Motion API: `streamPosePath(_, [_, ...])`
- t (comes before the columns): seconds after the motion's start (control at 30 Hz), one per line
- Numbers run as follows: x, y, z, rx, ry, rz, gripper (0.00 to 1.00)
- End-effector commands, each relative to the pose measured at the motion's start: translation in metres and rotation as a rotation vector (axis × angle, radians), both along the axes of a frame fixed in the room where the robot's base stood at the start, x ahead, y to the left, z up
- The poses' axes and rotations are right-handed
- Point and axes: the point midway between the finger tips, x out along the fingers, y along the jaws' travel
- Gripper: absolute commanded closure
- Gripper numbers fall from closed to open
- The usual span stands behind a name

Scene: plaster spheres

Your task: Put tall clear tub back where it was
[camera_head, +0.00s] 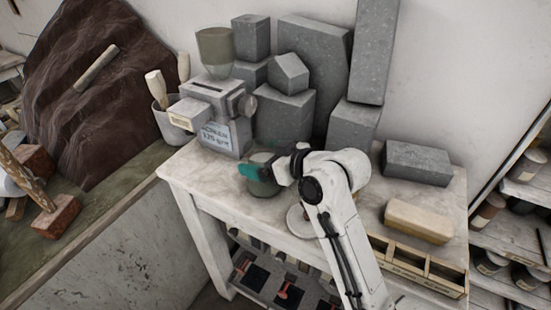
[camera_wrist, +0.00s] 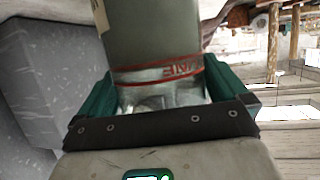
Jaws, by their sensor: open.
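The tall clear tub (camera_wrist: 155,40), greenish and see-through with a red-lettered band, stands between the two green fingers of my gripper (camera_wrist: 162,92) in the wrist view. In the head view the tub (camera_head: 264,186) shows just below and beside my gripper (camera_head: 262,172), on the pale worktable (camera_head: 225,180) in front of the grey machine. My gripper is open around the tub. Whether either finger touches it I cannot tell. My arm and wrist hide part of the tub in the head view.
The grey machine (camera_head: 216,110) with a funnel stands close behind left. Several grey blocks (camera_head: 285,117) crowd the table's back. A round pale disc (camera_head: 298,222), a yellowish block (camera_head: 418,220) and a divided wooden tray (camera_head: 462,284) lie right. The table's front left is clear.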

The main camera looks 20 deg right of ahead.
Motion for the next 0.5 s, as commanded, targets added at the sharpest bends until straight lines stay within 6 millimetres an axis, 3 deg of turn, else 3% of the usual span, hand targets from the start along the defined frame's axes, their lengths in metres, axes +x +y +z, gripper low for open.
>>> streamPosePath(0.5, [-0.077,-0.036,0.034,-0.001,-0.004,-0.002,0.00])
